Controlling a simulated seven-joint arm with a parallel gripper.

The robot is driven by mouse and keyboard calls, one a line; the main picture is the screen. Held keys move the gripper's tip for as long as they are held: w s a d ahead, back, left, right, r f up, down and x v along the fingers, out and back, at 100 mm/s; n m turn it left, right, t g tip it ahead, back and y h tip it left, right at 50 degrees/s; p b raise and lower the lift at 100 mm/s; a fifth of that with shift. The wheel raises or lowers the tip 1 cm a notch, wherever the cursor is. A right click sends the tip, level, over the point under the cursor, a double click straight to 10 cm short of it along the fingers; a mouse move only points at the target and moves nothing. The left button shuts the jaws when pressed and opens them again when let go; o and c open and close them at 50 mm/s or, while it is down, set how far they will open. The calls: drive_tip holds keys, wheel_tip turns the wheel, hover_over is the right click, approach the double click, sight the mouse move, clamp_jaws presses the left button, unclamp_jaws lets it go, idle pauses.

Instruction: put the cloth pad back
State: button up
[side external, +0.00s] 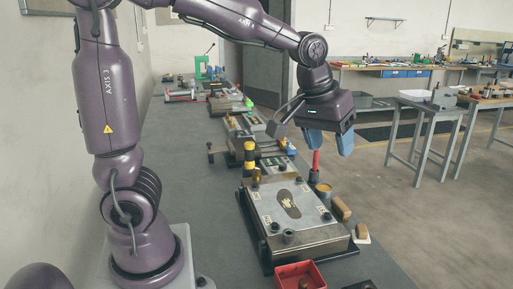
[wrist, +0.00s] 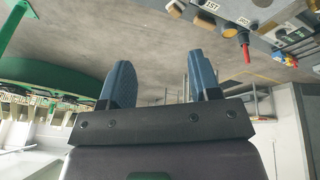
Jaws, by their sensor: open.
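My gripper (side external: 329,144) has blue fingers and hangs above the bench, behind the right part of a metal plate fixture (side external: 265,207). In the wrist view the fingers (wrist: 162,75) stand apart with nothing between them. A small white piece (side external: 363,233) lies at the fixture's right edge with a tan block on or against it; I cannot tell whether either is the cloth pad. Another tan block (side external: 340,207) rests just behind it.
A red-handled tool (side external: 316,161) stands upright just below the gripper, beside a small tan pot (side external: 323,190). A red bin (side external: 299,274) sits in front. The grey bench (side external: 190,190) is clear on the left.

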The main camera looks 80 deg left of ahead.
drive_tip(key=s+d+m, duration=0.1)
drive_tip(key=s+m, duration=0.2)
drive_tip(key=s, duration=0.4)
drive_tip(key=s+d+r+m+t, duration=0.1)
drive_tip(key=s+m, duration=0.2)
drive_tip(key=s, duration=0.4)
drive_tip(key=shift+s+d+r+t, duration=0.15)
drive_tip(key=shift+s+d+t, duration=0.1)
drive_tip(key=shift+d+t, duration=0.1)
